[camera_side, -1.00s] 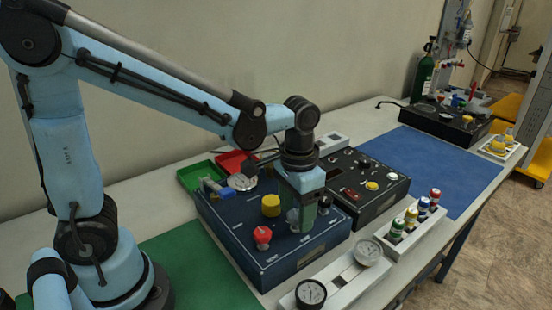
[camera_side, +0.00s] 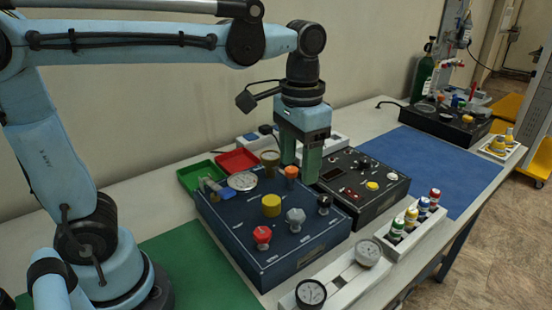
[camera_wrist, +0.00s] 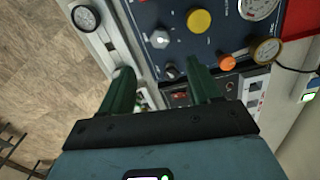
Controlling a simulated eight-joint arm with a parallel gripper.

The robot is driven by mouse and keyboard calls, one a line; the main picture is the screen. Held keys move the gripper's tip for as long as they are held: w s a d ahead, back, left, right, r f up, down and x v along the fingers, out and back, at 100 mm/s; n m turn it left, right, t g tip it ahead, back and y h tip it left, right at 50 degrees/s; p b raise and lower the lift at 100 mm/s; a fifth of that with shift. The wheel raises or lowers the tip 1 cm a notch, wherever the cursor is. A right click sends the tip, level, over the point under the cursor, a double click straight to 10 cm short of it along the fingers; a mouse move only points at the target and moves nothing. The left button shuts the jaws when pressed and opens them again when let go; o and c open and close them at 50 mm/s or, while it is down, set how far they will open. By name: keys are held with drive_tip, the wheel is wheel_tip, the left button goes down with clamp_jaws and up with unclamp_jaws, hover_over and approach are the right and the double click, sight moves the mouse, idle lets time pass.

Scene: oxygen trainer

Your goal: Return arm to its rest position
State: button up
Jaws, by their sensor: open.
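My gripper (camera_side: 299,163) hangs pointing down above the far side of the blue control box (camera_side: 315,248). It is lifted clear of the knobs, and its jaws are apart with nothing between them. In the wrist view the two green fingers (camera_wrist: 162,92) are spread. The blue box carries a red knob (camera_side: 263,235), a yellow knob (camera_side: 271,205), a grey knob (camera_side: 295,216), a black knob (camera_side: 323,203), an orange knob (camera_side: 291,172) and a round gauge (camera_side: 242,181).
A black box (camera_side: 385,197) stands right of the blue box. A rack of coloured fittings (camera_side: 420,231) and loose gauges (camera_side: 311,292) line the front edge. Green (camera_side: 190,181) and red (camera_side: 238,170) trays sit behind. A blue mat (camera_side: 455,165) lies bare at right.

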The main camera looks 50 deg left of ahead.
drive_tip(key=shift+r, duration=0.4)
drive_tip(key=s+a+f+n+t, duration=0.1)
drive_tip(key=s+a+f+t, duration=0.3)
drive_tip(key=a+f+t, duration=0.2)
drive_tip(key=shift+a+f+t, duration=0.15)
drive_tip(key=shift+f+t, duration=0.4)
drive_tip(key=shift+t, duration=0.05)
idle(2.2)
